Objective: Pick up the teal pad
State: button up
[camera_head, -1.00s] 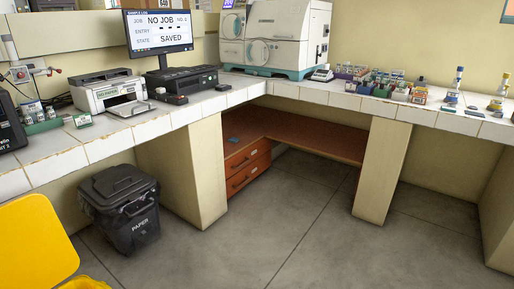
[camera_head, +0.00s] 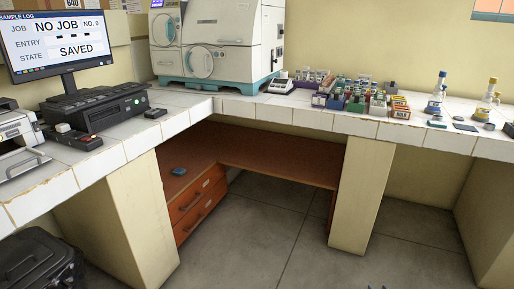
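A small flat blue-teal pad (camera_head: 178,171) lies on the brown lower shelf (camera_head: 270,160), near its left end above the orange drawers. Another small teal-green flat item (camera_head: 436,121) lies on the tiled counter at the right, near the bottles. I cannot tell for sure which of them is the teal pad. My gripper is not clearly in view; only tiny dark marks show at the bottom edge, right of centre, and I cannot tell what they are.
The tiled counter (camera_head: 300,113) bends around the corner over the shelf. A monitor (camera_head: 57,43), a white-and-teal machine (camera_head: 225,45), racks and bottles stand on it. A beige support panel (camera_head: 360,195) is right of the shelf, a black bin (camera_head: 35,262) lower left. The floor (camera_head: 270,235) between is clear.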

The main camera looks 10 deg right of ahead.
aim_at(179, 172)
jog(key=i, duration=3)
jog(key=u, duration=2.45)
